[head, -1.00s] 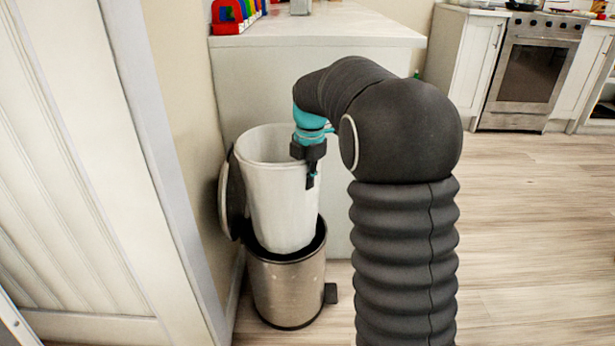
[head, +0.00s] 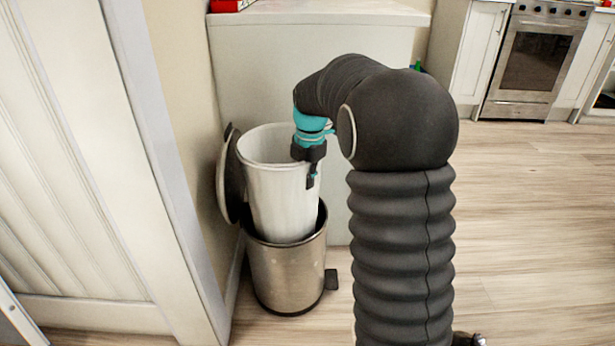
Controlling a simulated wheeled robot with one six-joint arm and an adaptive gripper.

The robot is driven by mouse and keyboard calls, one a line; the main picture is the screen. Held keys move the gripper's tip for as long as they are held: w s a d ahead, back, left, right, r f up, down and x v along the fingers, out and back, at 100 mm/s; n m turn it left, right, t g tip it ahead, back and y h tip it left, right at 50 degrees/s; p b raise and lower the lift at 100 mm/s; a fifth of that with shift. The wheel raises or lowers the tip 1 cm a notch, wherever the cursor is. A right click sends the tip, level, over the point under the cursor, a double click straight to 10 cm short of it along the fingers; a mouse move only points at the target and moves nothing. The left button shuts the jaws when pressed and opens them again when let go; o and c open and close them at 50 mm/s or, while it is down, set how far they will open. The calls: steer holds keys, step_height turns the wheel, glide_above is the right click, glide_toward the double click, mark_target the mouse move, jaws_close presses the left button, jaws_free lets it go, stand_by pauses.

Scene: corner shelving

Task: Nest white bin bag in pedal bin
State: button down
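The white bin bag (head: 275,203) is an open-topped, bucket-shaped white form. It stands nearly upright above the pedal bin (head: 288,275), with its bottom inside the bin's mouth and most of its height above the rim. The pedal bin is brushed metal and stands on the floor, its dark round lid (head: 231,178) open against the wall at left. My gripper (head: 312,180) points down at the bag's right rim, with a finger outside the bag wall. It appears closed on that rim; the inner finger is hidden.
A wall and white panelled door (head: 75,170) stand close on the left. A white counter (head: 310,20) is right behind the bin. The black pedal (head: 331,279) sticks out at right. Wooden floor (head: 530,220) is open to the right, with an oven (head: 535,60) beyond.

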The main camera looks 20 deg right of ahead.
mark_target(308, 203)
steer(key=shift+f+b, duration=2.05)
steer(key=shift+f, duration=10.75)
steer(key=shift+s+f, duration=0.1)
steer(key=c, duration=1.2)
jaws_free()
steer(key=shift+c, duration=0.2)
steer(key=r, duration=1.2)
steer(key=shift+s+d+r, duration=0.15)
steer(key=shift+s, duration=0.05)
